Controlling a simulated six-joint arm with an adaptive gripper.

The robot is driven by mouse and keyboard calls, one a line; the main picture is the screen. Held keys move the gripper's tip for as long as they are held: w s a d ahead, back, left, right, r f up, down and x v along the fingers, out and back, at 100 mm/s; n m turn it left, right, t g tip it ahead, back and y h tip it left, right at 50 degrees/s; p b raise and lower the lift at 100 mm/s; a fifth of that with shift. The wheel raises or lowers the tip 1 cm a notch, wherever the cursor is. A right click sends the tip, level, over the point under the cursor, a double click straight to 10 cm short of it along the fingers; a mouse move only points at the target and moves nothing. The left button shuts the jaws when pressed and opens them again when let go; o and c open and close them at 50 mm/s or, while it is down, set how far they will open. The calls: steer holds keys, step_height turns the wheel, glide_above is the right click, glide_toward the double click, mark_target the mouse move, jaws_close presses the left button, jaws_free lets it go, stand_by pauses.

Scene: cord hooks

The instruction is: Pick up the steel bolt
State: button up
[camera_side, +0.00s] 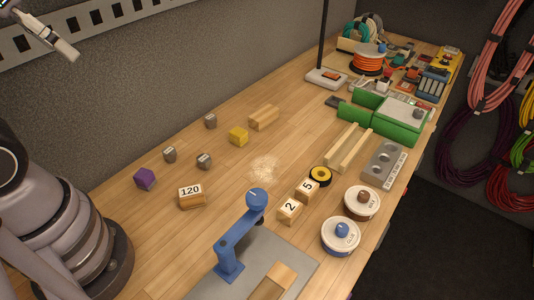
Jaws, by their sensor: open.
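I cannot make out a clear steel bolt. Three small grey metal-looking pieces stand on the wooden bench: one farther back (211,121), one to the left (169,154) and one nearer (204,160). They are too small to tell whether any is a bolt. Part of my gripper (62,48) shows at the top left corner, high above the bench and apart from these pieces. It is open, with nothing seen in it; the rest is cut off by the frame.
A purple cube (145,179), yellow block (238,136), "120" block (191,196) and wooden block (264,117) lie around the grey pieces. A blue clamp-like stand (230,250) rises in front. Numbered blocks (290,211) and round tins (341,236) stand right. Bare wood lies between.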

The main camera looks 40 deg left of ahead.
steer(key=w+a+f+m+g+y, duration=0.4)
steer(key=w+f+m+g+y, duration=0.15)
steer(key=w+f, duration=0.3)
steer(key=m+t+y, duration=0.2)
steer(key=m+y, duration=0.5)
steer(key=m, duration=0.4)
glide_above(204, 159)
steer(key=s, duration=0.2)
step_height(204, 159, down, 16)
steer(key=d+f+m+t, duration=0.1)
steer(key=f+m, duration=0.1)
steer(key=f, duration=0.2)
steer(key=d+f+m+t, duration=0.1)
steer(key=f+m+t, duration=0.1)
steer(key=f+m, duration=0.1)
steer(key=d+f+m+t, duration=0.1)
steer(key=f+m, duration=0.1)
steer(key=f, duration=0.4)
steer(key=shift+w+t+h, duration=0.2)
steer(key=shift+t+h, duration=0.15)
steer(key=shift+a+f+m, duration=0.15)
steer(key=shift+f+m, duration=0.1)
steer(key=shift+f, duration=0.05)
steer(key=shift+x, duration=2.35)
